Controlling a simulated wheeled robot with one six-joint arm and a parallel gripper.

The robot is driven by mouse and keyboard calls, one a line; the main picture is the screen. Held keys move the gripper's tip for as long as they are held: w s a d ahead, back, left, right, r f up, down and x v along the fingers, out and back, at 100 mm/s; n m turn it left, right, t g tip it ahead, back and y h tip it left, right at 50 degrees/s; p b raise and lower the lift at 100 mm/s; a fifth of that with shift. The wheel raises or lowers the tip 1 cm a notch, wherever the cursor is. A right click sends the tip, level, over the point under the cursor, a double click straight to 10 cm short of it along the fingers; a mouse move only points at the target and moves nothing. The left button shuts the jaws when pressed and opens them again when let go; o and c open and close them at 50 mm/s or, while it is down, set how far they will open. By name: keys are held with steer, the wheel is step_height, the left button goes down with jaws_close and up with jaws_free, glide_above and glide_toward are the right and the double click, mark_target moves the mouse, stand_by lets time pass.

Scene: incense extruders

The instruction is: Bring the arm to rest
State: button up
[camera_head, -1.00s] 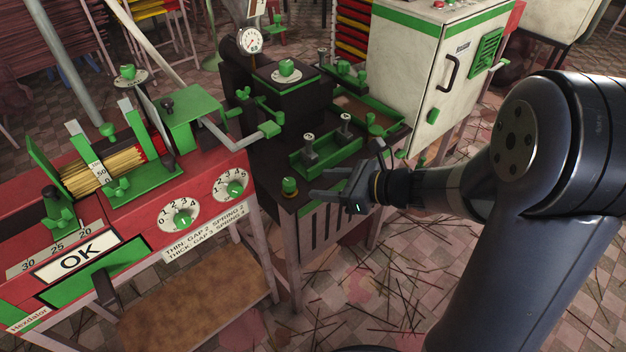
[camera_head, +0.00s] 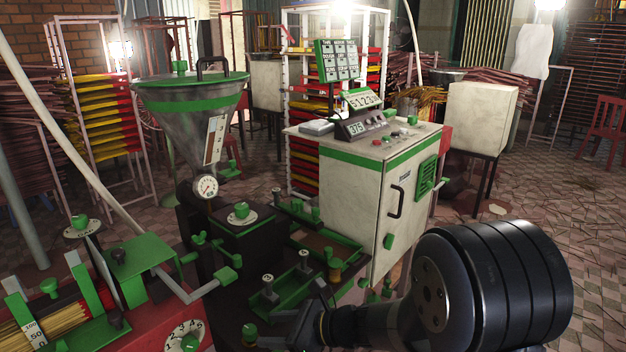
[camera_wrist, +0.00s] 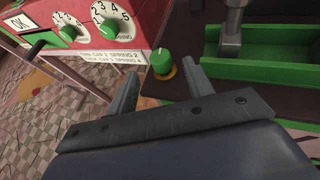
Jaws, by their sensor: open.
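My gripper (camera_wrist: 160,84) shows at the bottom middle of the wrist view, its two fingers apart with nothing between them. A green knob (camera_wrist: 162,62) on the dark extruder table shows just beyond the fingertips, and I cannot tell the exact distance. In the head view my gripper (camera_head: 312,318) is partly seen low in the middle, near the front edge of the extruder table. The same green knob (camera_head: 249,331) is to its left. My arm reaches in from the lower right.
A green tray (camera_head: 285,288) with upright posts lies behind my gripper. The white cabinet (camera_head: 365,215) stands behind my arm. The red machine (camera_head: 165,325) with number dials is at left. A metal hopper (camera_head: 190,130) rises at the back. Tiled floor is open at right.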

mark_target(251, 329)
steer(key=b+x, duration=0.1)
steer(key=x, duration=0.6)
steer(key=shift+s+f, duration=0.1)
steer(key=shift+d+m+t+h+b, duration=0.1)
steer(key=shift+m+t+h+b, duration=0.2)
steer(key=shift+m+t+b, duration=0.35)
steer(key=shift+r+p, duration=0.25)
steer(key=shift+p, duration=0.2)
